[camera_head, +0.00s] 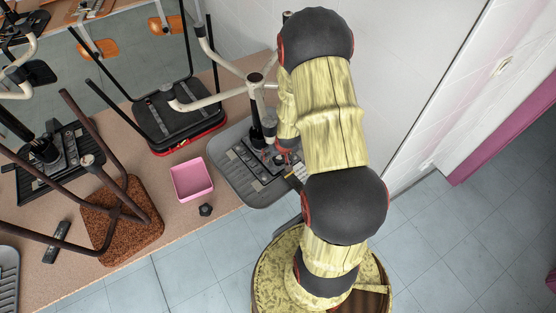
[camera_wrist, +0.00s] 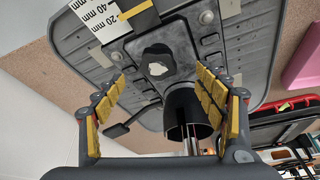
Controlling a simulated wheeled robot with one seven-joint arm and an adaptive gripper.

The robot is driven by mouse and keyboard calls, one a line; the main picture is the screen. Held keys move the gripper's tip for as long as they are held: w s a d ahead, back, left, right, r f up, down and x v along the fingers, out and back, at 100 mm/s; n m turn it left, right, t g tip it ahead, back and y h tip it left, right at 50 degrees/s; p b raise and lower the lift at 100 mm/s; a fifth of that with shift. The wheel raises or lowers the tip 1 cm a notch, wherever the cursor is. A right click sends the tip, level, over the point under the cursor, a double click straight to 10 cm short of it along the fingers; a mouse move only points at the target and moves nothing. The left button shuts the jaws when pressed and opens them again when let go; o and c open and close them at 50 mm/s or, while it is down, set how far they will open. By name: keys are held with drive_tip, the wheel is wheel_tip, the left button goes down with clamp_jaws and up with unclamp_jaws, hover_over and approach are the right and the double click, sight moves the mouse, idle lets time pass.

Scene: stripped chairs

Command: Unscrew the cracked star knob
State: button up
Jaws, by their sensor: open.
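An upturned grey chair seat (camera_head: 240,185) lies on the bench, with its mechanism plate and pale star legs upward. In the wrist view the seat's underside (camera_wrist: 105,62) fills the upper middle. A dark star-shaped knob (camera_wrist: 158,62) with a pale patch sits on the mechanism plate, beside the black column tube (camera_wrist: 187,106). I cannot make out a crack. My gripper (camera_wrist: 160,88) is open, with its yellow-padded fingers apart on either side below the knob, empty. In the head view my gripper (camera_head: 291,158) is over the seat, mostly hidden by my arm.
A pink tray (camera_head: 192,181) and a loose black star knob (camera_head: 205,210) stand left of the seat on the brown bench (camera_head: 180,228). Other upturned chairs crowd the left and back, their legs sticking up. A wall lies close behind on the right. A ruler strip (camera_wrist: 100,20) is on the seat.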

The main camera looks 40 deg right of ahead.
sight(278, 159)
drive_tip(key=b, duration=0.3)
drive_tip(key=shift+w+a+f+m+b, duration=0.15)
drive_tip(key=shift+f+m+b, duration=0.15)
drive_tip(key=shift+m, duration=0.1)
drive_tip(key=shift+b, duration=0.6)
drive_tip(key=b, duration=0.3)
drive_tip(key=shift+m+h+b, duration=0.3)
drive_tip(key=shift+m, duration=0.1)
drive_tip(key=m+b, duration=0.2)
drive_tip(key=b, duration=0.6)
drive_tip(key=shift+g+h, duration=0.3)
drive_tip(key=shift+g, duration=0.1)
drive_tip(key=shift+r+m+b, duration=0.15)
drive_tip(key=shift+m+b, duration=0.15)
drive_tip(key=shift+b, duration=0.6)
drive_tip(key=shift+r, duration=0.15)
wheel_tip(278, 159, down, 4)
drive_tip(key=b, duration=0.3)
drive_tip(key=shift+r, duration=0.25)
